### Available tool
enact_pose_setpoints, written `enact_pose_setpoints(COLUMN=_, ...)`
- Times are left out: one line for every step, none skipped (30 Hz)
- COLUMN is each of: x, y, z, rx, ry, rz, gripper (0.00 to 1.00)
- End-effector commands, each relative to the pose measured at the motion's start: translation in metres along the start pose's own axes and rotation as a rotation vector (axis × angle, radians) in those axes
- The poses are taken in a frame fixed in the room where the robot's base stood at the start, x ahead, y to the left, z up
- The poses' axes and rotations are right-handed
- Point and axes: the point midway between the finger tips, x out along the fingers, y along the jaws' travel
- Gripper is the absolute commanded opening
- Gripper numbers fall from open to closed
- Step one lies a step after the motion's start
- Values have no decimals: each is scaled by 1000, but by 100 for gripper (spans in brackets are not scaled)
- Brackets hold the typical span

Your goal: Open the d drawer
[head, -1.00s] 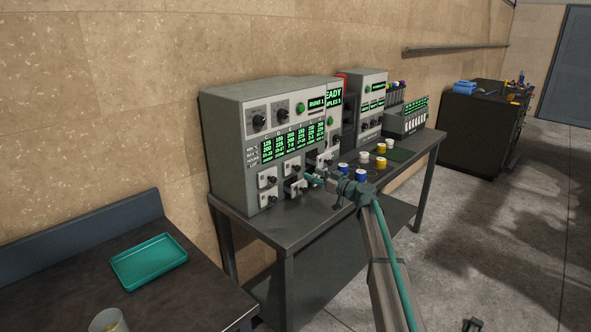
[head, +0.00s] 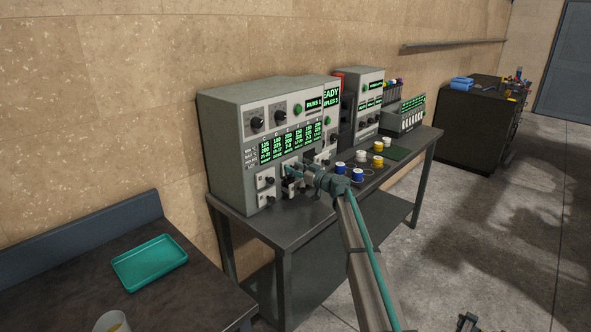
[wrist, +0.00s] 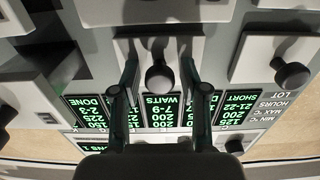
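The grey oven cabinet (head: 228,150) stands on the dark bench, with a green lettered display (head: 290,142) above small drawers with black knobs. My gripper (head: 289,170) is at the drawer fronts, just right of the leftmost drawers. In the wrist view my gripper (wrist: 158,72) is open, with one dark finger on each side of a round black knob (wrist: 158,79) on a pale drawer front. Gaps show between knob and fingers. The display is upside down there, partly covered by the fingers. I cannot read this drawer's letter.
A neighbouring drawer knob (wrist: 291,75) is close on the right in the wrist view. Several small lidded pots stand on the bench, including a blue one (head: 358,175). A teal tray (head: 149,263) lies on the near table.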

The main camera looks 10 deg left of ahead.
Motion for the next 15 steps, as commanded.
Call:
enact_pose_setpoints(x=0, y=0, z=0, rx=0, ry=0, rz=0, gripper=31)
enact_pose_setpoints(x=0, y=0, z=0, rx=0, ry=0, rz=0, gripper=26)
enact_pose_setpoints(x=0, y=0, z=0, rx=0, ry=0, rz=0, gripper=19)
enact_pose_setpoints(x=0, y=0, z=0, rx=0, ry=0, rz=0, gripper=14)
enact_pose_setpoints(x=0, y=0, z=0, rx=0, ry=0, rz=0, gripper=9)
enact_pose_setpoints(x=0, y=0, z=0, rx=0, ry=0, rz=0, gripper=2)
enact_pose_setpoints(x=0, y=0, z=0, rx=0, ry=0, rz=0, gripper=0)
enact_pose_setpoints(x=0, y=0, z=0, rx=0, ry=0, rz=0, gripper=0)
enact_pose_setpoints(x=0, y=0, z=0, rx=0, ry=0, rz=0, gripper=0)
enact_pose_setpoints(x=0, y=0, z=0, rx=0, ry=0, rz=0, gripper=0)
enact_pose_setpoints(x=0, y=0, z=0, rx=0, ry=0, rz=0, gripper=0)
enact_pose_setpoints(x=0, y=0, z=0, rx=0, ry=0, rz=0, gripper=0)
enact_pose_setpoints(x=0, y=0, z=0, rx=0, ry=0, rz=0, gripper=0)
enact_pose_setpoints(x=0, y=0, z=0, rx=0, ry=0, rz=0, gripper=0)
enact_pose_setpoints(x=0, y=0, z=0, rx=0, ry=0, rz=0, gripper=0)
